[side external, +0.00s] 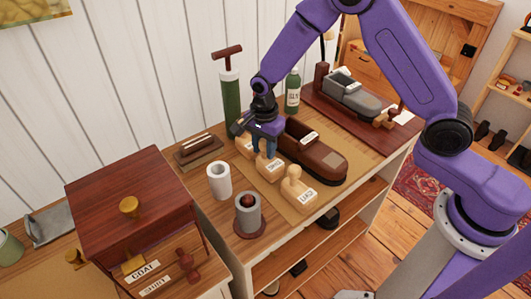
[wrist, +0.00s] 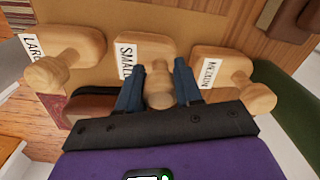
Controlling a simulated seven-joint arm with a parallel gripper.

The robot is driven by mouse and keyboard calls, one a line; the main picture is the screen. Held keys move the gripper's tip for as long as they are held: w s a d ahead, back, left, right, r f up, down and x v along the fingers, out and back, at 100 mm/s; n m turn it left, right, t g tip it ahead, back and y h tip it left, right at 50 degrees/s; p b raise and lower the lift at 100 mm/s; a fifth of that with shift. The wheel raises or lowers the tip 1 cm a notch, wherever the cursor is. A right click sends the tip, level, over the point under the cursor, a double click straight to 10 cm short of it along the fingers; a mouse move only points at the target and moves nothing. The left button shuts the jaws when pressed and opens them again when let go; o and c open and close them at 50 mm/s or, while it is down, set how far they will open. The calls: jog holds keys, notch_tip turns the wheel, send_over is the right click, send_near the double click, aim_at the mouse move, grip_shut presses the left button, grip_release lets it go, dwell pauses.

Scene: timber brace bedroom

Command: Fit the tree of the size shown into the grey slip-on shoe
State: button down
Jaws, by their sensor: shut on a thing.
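Three pale wooden shoe trees with knob ends stand in a row on the tan mat. In the wrist view their labels read LARGE on the left tree (wrist: 65,55), SMALL on the middle tree (wrist: 158,88) and MEDIUM on the right tree (wrist: 230,68). My gripper (wrist: 157,85) is shut on the knob of the small tree, which also shows in the side view (side external: 268,169). The grey slip-on shoe (side external: 358,101) sits on a dark red board at the back right, with a pale label at its opening. I cannot read that label.
A brown shoe (side external: 318,153) lies on the mat beside the trees. A green bottle (side external: 292,92), a green cylinder with a T-handle (side external: 229,98), a white cup (side external: 219,181) and a grey cup (side external: 248,214) stand around. A dark wooden box (side external: 128,190) is at the left.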

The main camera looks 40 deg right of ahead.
notch_tip(320, 180, up, 18)
jog(key=w+d+n, duration=0.7)
jog(key=d+n, duration=0.2)
jog(key=w+d+n, duration=0.3)
jog(key=d+n, duration=2.3)
jog(key=d, duration=1)
jog(key=shift+s+f, duration=0.15)
jog(key=shift+f, duration=3.7)
jog(key=shift+s+f, duration=0.1)
jog(key=shift+f, duration=3.7)
